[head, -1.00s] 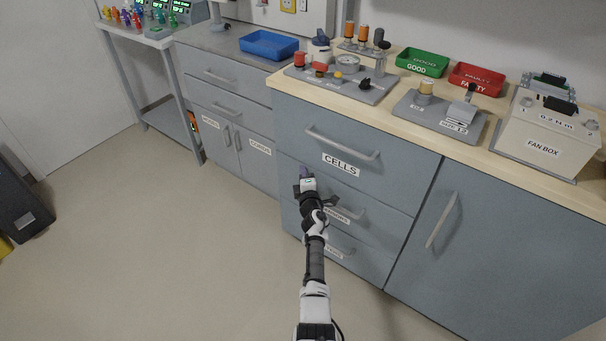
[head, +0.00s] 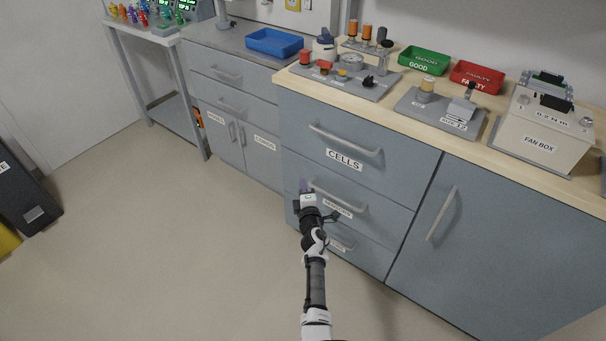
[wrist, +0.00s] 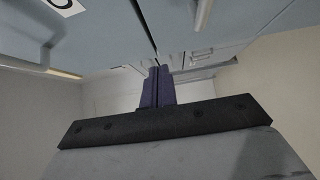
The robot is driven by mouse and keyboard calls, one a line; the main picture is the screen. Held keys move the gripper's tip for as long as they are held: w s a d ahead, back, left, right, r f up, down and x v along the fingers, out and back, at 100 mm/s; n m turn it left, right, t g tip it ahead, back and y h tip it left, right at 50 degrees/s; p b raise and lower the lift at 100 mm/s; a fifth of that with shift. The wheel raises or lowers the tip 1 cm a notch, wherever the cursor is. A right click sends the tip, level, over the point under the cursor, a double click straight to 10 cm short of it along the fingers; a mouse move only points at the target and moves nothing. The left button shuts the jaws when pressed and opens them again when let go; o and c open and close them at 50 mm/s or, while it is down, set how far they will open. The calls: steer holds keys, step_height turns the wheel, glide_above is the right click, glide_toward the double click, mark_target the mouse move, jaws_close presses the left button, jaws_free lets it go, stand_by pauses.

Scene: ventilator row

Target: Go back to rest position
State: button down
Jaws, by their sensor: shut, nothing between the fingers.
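My gripper (head: 304,187) is in front of the blue-grey drawer cabinet (head: 300,160), near the left end of the middle drawer's handle (head: 338,197). Its two dark purple fingers are pressed together with nothing between them; they also show in the wrist view (wrist: 158,87). In the head view I cannot tell how much space lies between the fingers and the drawer front. The arm stretches forward and low from the bottom of the head view.
The wooden worktop (head: 395,108) carries a test plate (head: 345,80), a green tray (head: 424,62), a red tray (head: 477,77) and a fan box (head: 541,130). A blue tray (head: 271,43) lies on the counter to the left. The floor (head: 160,240) left of my arm is clear.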

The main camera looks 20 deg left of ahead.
steer(key=shift+p+v, duration=0.4)
steer(key=shift+v, duration=1.9)
steer(key=shift+r, duration=0.1)
